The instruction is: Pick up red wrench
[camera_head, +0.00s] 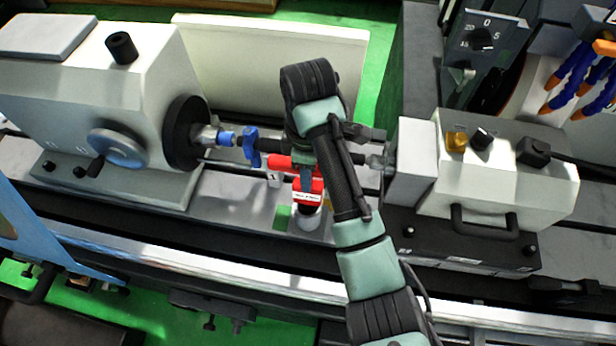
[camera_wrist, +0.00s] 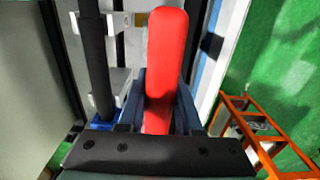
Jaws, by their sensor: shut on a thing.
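The red wrench (camera_wrist: 167,50) shows in the wrist view as a long, smooth red bar with a rounded end. It runs up between the fingers of my gripper (camera_wrist: 162,100), which are shut on it. Its lower end is hidden behind the dark gripper body. In the head view a red bar (camera_head: 282,161), which seems to be the wrench, sticks out to the left from behind my arm, close to the shaft between the machine's two heads. My arm hides most of the gripper there. I cannot tell whether the wrench touches anything beneath it.
A white headstock (camera_head: 150,70) stands left and a white tailstock unit (camera_head: 490,170) right. A blue clamp (camera_head: 251,147) sits on the shaft between them. A red piece with a white label (camera_head: 308,192) is just below the wrench. An orange frame (camera_wrist: 262,135) stands right in the wrist view.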

